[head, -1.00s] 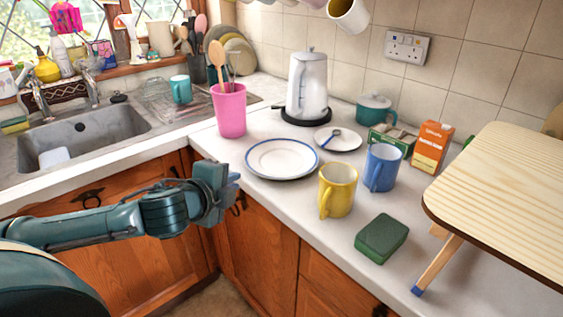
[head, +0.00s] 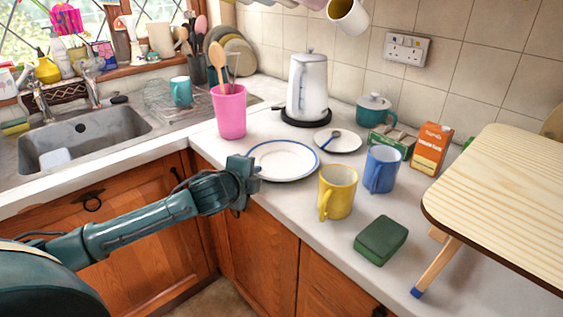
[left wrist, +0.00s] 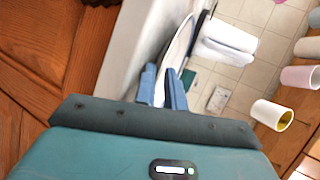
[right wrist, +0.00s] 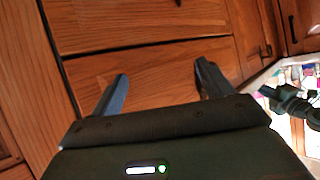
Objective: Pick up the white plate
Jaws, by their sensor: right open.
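The white plate (head: 283,160) with a blue rim lies flat on the worktop in the head view. In the left wrist view the plate (left wrist: 181,38) shows nearly edge-on, just beyond the fingers. My left gripper (head: 257,172) is at the plate's near left edge, by the counter's front edge. Its fingers (left wrist: 162,80) stand a little apart, with the plate's rim close to the gap. I cannot tell whether they touch it. My right gripper (right wrist: 160,82) is open and empty in front of wooden drawer fronts, out of the head view.
A pink utensil cup (head: 230,112) stands behind the plate on the left. A yellow mug (head: 338,192), a blue mug (head: 382,169) and a small saucer (head: 339,141) with a spoon are to its right. A white kettle (head: 308,88) stands behind. A green sponge (head: 381,240) lies nearer.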

